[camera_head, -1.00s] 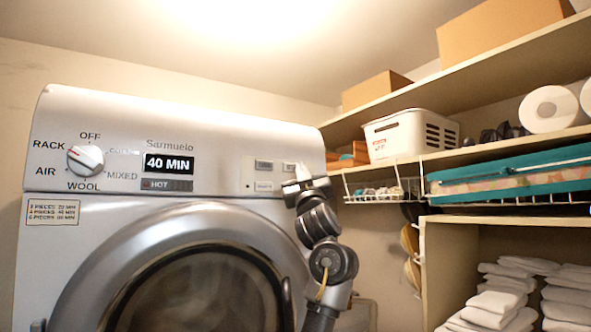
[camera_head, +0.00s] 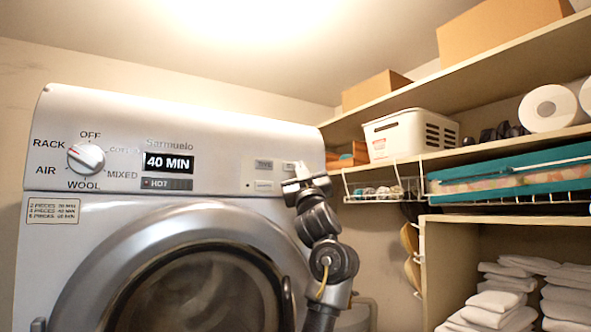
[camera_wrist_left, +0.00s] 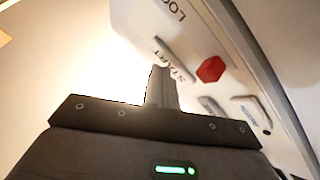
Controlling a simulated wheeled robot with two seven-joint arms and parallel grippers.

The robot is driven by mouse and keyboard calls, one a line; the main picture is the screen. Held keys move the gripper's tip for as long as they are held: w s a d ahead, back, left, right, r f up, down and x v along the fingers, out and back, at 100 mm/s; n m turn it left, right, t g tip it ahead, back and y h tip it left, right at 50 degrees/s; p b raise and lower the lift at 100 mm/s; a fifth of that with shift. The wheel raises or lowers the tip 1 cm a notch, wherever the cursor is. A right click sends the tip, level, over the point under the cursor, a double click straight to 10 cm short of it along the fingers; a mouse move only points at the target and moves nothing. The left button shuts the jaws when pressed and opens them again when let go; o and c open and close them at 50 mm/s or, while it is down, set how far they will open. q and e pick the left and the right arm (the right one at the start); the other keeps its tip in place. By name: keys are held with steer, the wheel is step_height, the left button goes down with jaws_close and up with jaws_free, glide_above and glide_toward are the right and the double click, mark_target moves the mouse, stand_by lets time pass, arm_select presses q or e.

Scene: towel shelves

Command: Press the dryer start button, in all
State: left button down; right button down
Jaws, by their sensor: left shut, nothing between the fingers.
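The white dryer (camera_head: 222,130) fills the left of the head view, its display reading 40 MIN and HOT. My left gripper (camera_head: 298,171) is at the right end of its control panel, fingers toward the panel. In the left wrist view the shut, empty fingers (camera_wrist_left: 160,88) are close to the dryer's start button (camera_wrist_left: 176,61), a pale oval marked START. I cannot tell whether they touch it. A red hexagonal mark (camera_wrist_left: 211,69) is beside the button. My right gripper is not in view.
The round dial (camera_head: 86,158) is at the panel's left. Right of the dryer are shelves with a white basket (camera_head: 397,137), a teal-edged tray (camera_head: 510,178), cardboard boxes (camera_head: 500,37) and stacked white towels (camera_head: 497,300). A wire rack (camera_head: 383,194) is close to my left arm.

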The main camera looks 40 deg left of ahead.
arm_select(q)
steer(key=shift+s+d, duration=0.15)
steer(key=shift+d, duration=0.45)
steer(key=shift+d, duration=0.1)
steer(key=d, duration=0.1)
steer(key=s+d+b, duration=0.1)
steer(key=d, duration=0.2)
steer(key=shift+s+d+b, duration=0.25)
steer(key=shift+b, duration=0.15)
stand_by(0.6)
